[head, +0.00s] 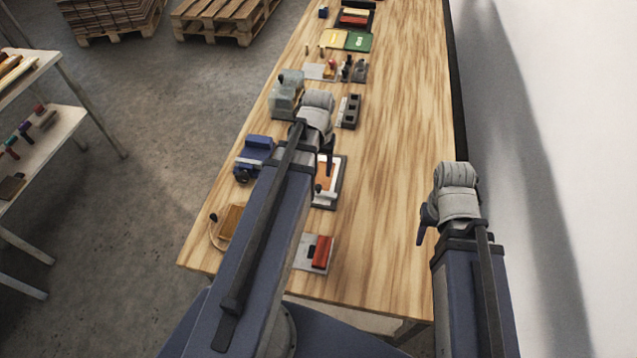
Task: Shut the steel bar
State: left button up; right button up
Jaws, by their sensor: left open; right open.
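A dark-framed fixture (341,180) with an orange-brown plate lies on the bench near its middle. A pale, steel-like bar (328,195) with a black knob crosses its lower part; I cannot tell for sure that this is the steel bar, or whether it is open or shut. My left gripper (329,163) is open above the fixture's upper left; my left arm hides part of the fixture's surroundings. My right gripper (422,232) is open and empty by the bench's right edge, well right of the fixture. Neither visibly holds anything.
A blue vise (254,152) and a grey machine (286,92) stand along the bench's left side. A grey plate with a red block (320,252) lies nearer me. A dark slotted block (350,110) lies beyond the fixture. The bench's right half (400,130) is clear.

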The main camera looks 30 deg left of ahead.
aim_at(318, 186)
pick_arm(q)
notch_tip(318, 186, down, 8)
jog(key=b, duration=0.7)
jog(key=shift+r, duration=0.25)
pick_arm(e)
notch_tip(318, 186, down, 8)
jog(key=shift+r, duration=0.25)
pick_arm(q)
grip_shut()
dwell(0.3)
